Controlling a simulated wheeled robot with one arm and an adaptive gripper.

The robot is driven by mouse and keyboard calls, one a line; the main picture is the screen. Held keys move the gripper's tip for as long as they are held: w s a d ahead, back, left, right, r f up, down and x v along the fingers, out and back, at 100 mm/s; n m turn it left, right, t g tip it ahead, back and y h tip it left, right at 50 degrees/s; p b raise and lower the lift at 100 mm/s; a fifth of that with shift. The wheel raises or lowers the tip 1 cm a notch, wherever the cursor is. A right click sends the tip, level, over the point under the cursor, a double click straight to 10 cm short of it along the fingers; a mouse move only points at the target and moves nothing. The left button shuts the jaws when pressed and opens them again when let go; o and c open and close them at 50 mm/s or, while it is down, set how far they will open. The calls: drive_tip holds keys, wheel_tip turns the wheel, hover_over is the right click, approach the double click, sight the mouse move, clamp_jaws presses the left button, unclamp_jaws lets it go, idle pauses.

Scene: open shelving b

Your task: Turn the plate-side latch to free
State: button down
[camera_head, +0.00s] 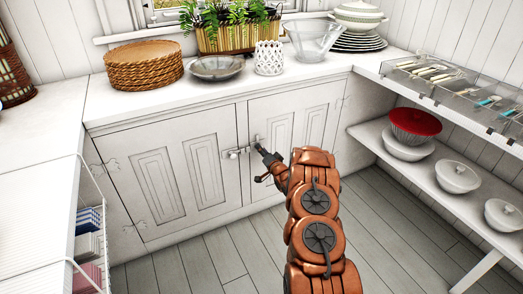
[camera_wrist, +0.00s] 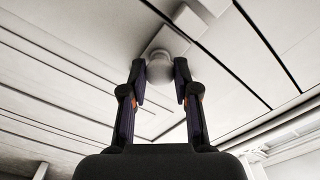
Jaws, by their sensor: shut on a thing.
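My gripper (camera_head: 262,150) reaches to the right end of the latch, at the right door's edge. In the wrist view my gripper (camera_wrist: 160,72) is shut on a pale rounded knob (camera_wrist: 159,66), one finger on each side. A flat pale block (camera_wrist: 188,22) shows just beyond the knob. The fingers hide part of the knob, and the exact turn of the latch is hard to make out.
The counter above holds a woven basket (camera_head: 144,66), a metal bowl (camera_head: 216,67) and a glass bowl (camera_head: 313,40). An open shelf (camera_head: 440,185) with bowls stands to the right, and a wire rack (camera_head: 97,190) to the left. The floor before the doors is clear.

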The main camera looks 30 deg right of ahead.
idle(0.5)
drive_tip(key=c, duration=0.9)
unclamp_jaws()
drive_tip(key=shift+o, duration=0.2)
drive_tip(key=shift+s, duration=0.15)
drive_tip(key=s+a, duration=0.1)
drive_tip(key=s, duration=1)
drive_tip(key=shift+s, duration=0.35)
